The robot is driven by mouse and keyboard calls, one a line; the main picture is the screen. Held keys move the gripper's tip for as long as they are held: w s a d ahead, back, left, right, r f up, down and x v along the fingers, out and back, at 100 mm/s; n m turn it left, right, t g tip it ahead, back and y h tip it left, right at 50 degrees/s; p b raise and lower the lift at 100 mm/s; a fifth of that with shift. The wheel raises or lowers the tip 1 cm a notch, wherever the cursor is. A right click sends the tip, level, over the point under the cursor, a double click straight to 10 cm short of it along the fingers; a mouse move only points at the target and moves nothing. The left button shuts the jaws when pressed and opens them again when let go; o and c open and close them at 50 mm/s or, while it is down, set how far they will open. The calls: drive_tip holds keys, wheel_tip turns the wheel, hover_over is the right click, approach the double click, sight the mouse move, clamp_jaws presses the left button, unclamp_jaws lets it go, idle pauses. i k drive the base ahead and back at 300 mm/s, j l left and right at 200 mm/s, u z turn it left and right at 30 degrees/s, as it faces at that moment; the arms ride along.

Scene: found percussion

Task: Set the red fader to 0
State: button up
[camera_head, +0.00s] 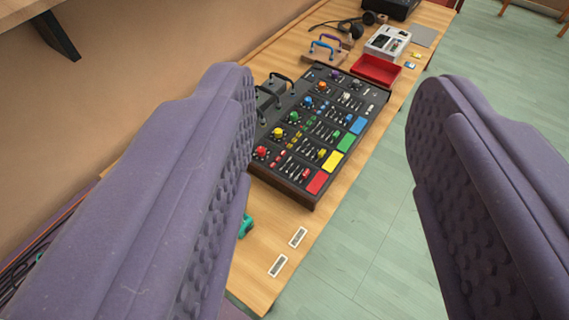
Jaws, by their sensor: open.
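A black mixing console (290,184) with rows of coloured knobs, faders and pads lies on the wooden bench. Its nearest row has a red knob (261,152), a red fader (305,174) and a red pad (317,182). The red fader's cap is small, and I cannot read its scale or exact setting. My gripper (335,110) is open and empty. Its two purple padded fingers frame the view, with the console between them and farther away. The left finger hides part of the bench and may cover the console's left edge.
A red tray (376,71), a white box (387,42) and headphones (337,27) lie beyond the console. Two small white labels (298,237) and a teal object (246,226) are on the near bench (262,262). A wall is left; green floor (370,245) is clear at right.

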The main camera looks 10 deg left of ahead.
sight(306, 173)
drive_tip(key=i+l+u, duration=0.2)
drive_tip(key=u, duration=0.15)
drive_tip(key=i+l+u, duration=0.35)
